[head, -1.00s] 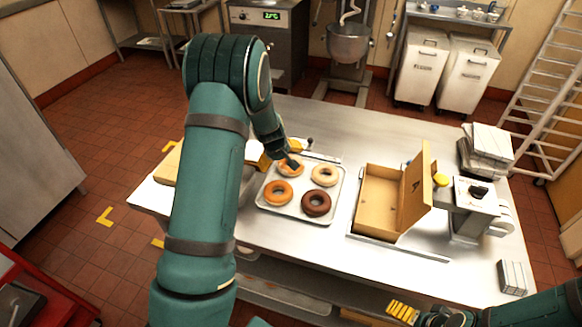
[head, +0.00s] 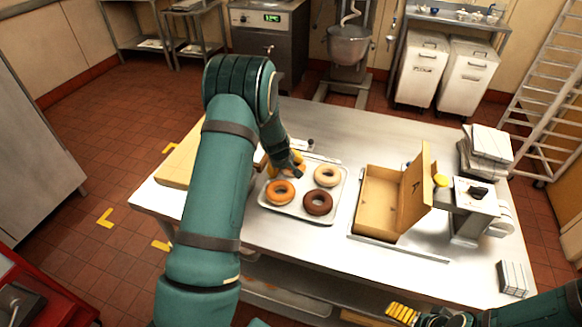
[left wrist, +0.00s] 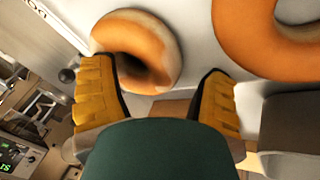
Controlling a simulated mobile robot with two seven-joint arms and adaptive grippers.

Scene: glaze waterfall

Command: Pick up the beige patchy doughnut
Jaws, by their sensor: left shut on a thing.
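The patchy orange-and-pale doughnut (left wrist: 160,45) shows at the top of the left wrist view, lying partly between the fingers. In the head view it sits at the back left of the tray (head: 340,205), mostly hidden behind my left gripper (head: 293,170). My left gripper (left wrist: 160,88) is shut on this doughnut; the exact finger contact is hard to see. A pale beige doughnut (head: 327,183) lies at back right, an orange one (head: 280,200) at front left and a dark brown one (head: 318,210) at front right. My right gripper (head: 402,312) is at the bottom edge, its fingers unclear.
An open cardboard box (head: 378,220) stands right of the tray. A dispenser (head: 475,200) and stacked white boxes (head: 487,145) stand farther right. A wooden board (head: 180,165) lies at the left of the steel table (head: 400,140). The table behind the tray is mostly clear.

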